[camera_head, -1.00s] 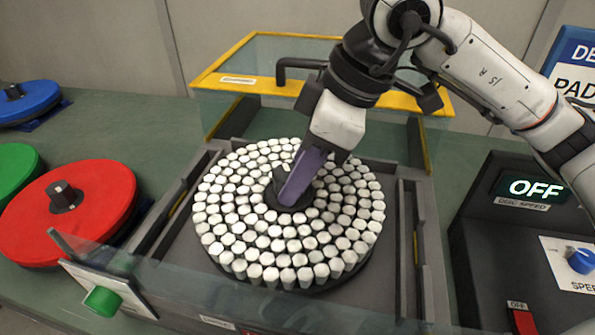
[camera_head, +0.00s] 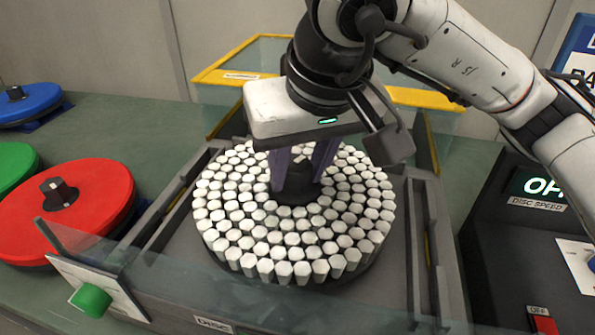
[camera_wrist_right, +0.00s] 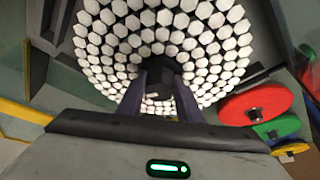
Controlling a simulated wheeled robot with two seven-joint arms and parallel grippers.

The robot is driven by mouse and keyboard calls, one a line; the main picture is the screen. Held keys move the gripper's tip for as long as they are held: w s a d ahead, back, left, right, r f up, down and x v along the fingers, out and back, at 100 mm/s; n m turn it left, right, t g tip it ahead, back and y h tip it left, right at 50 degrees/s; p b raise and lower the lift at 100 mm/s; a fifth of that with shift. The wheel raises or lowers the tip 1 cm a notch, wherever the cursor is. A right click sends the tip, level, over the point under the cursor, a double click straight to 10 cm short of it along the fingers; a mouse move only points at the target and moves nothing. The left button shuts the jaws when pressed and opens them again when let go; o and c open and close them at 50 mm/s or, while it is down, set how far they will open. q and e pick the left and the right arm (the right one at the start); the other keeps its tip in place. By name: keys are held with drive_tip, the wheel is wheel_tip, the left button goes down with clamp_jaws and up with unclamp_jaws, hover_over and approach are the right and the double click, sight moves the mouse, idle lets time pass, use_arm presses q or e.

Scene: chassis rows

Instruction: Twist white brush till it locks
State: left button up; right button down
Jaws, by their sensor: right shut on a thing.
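The white brush (camera_head: 290,238) is a round disc of white bristle tufts around a dark central hub (camera_head: 298,184). It lies bristles up in the grey machine bay. In the right wrist view the brush (camera_wrist_right: 110,55) fills the upper middle. My right gripper (camera_head: 300,182) points down over the centre, its two purple fingers shut on the hub, one on each side. In the right wrist view the fingers (camera_wrist_right: 160,92) straddle the dark hub. The underside of the brush is hidden, so I cannot tell how it sits on its mount. My left gripper is not in view.
Red (camera_head: 95,205), green (camera_head: 14,165) and blue (camera_head: 25,103) pads lie at left. A clear front panel with a green knob (camera_head: 90,300) crosses in front. A yellow-framed clear cover (camera_head: 215,75) stands behind. A black control box (camera_head: 500,240) reading OFF is at right.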

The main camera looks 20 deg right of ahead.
drive_tip(key=shift+w+d+m+h, duration=0.1)
drive_tip(key=shift+d+m+h, duration=0.25)
drive_tip(key=shift+m, duration=0.25)
drive_tip(key=c, duration=1.5)
unclamp_jaws()
drive_tip(key=shift+f, duration=0.1)
drive_tip(key=o, duration=0.3)
drive_tip(key=shift+w+d, duration=0.1)
drive_tip(key=shift+d, duration=0.1)
drive_tip(key=shift+a, duration=0.15)
drive_tip(key=shift+f, duration=0.2)
drive_tip(key=shift+s, duration=0.2)
drive_tip(key=shift+r, duration=0.1)
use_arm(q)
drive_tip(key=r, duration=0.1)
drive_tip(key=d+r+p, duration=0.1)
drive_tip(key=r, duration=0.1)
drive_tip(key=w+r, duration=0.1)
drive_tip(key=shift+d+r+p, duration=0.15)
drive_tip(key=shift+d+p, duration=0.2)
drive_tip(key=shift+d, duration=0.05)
use_arm(e)
drive_tip(key=v, duration=1)
drive_tip(key=shift+w+r, duration=0.1)
drive_tip(key=shift+r, duration=0.15)
